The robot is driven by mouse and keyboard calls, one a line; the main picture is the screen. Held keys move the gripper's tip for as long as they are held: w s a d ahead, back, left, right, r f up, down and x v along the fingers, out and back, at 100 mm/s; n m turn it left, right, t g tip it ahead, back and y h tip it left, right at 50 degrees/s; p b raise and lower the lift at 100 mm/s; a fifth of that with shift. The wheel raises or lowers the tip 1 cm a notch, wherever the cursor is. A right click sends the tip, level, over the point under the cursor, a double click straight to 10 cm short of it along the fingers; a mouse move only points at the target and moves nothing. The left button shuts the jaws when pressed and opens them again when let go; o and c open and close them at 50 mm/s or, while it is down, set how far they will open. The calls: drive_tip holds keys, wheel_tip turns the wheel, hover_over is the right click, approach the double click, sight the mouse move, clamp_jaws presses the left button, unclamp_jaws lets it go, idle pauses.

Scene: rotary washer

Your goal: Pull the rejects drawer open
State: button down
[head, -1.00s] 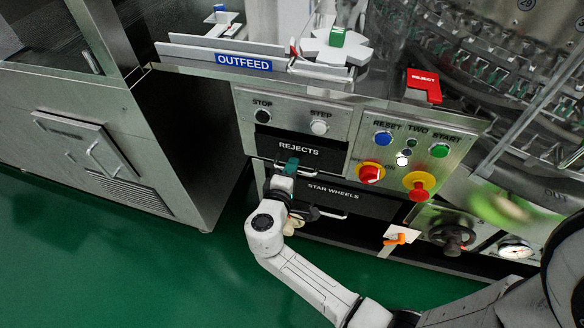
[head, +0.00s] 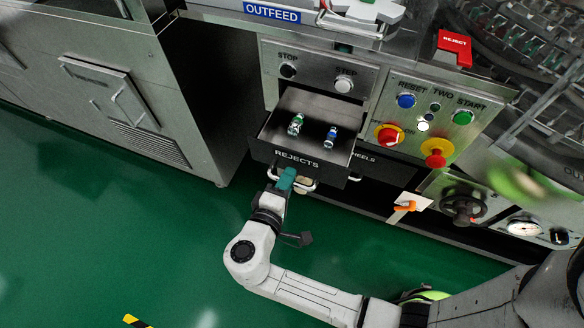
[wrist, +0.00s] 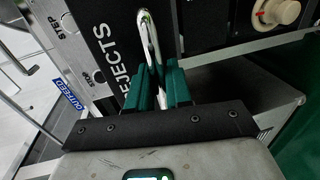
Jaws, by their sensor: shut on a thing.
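The rejects drawer (head: 297,158) is pulled well out of the cabinet in the head view, its black front marked REJECTS. Inside lie a green-and-white small item (head: 296,124) and a blue-and-white small item (head: 331,137). A chrome bar handle (head: 305,184) runs along the drawer front. My gripper (head: 286,180), with green fingers, is at the left part of this handle. In the wrist view the green fingers (wrist: 160,84) are shut on the handle (wrist: 150,38), close in front of the drawer face (wrist: 112,45).
The star wheels drawer (head: 384,170) is behind and right of the rejects drawer, partly hidden. The button panel (head: 431,125) and an orange-handled valve (head: 405,207) are to the right. Green floor in front is clear.

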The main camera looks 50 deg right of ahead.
drive_tip(key=shift+s+a, duration=0.1)
drive_tip(key=shift+a, duration=0.25)
drive_tip(key=c, duration=1.2)
unclamp_jaws()
drive_tip(key=shift+c, duration=0.2)
drive_tip(key=v, duration=1)
drive_tip(key=shift+a, duration=0.35)
drive_tip(key=shift+s+d, duration=0.1)
drive_tip(key=s+d+m+g+y+p, duration=0.3)
drive_tip(key=s+d+g+y+p, duration=0.35)
drive_tip(key=d, duration=0.25)
drive_tip(key=s+d+r+m+t+y+p, duration=0.1)
drive_tip(key=s+d+r+t+y+p, duration=0.1)
drive_tip(key=s+r+y+p, duration=0.3)
drive_tip(key=y, duration=0.3)
drive_tip(key=shift+d+r, duration=0.4)
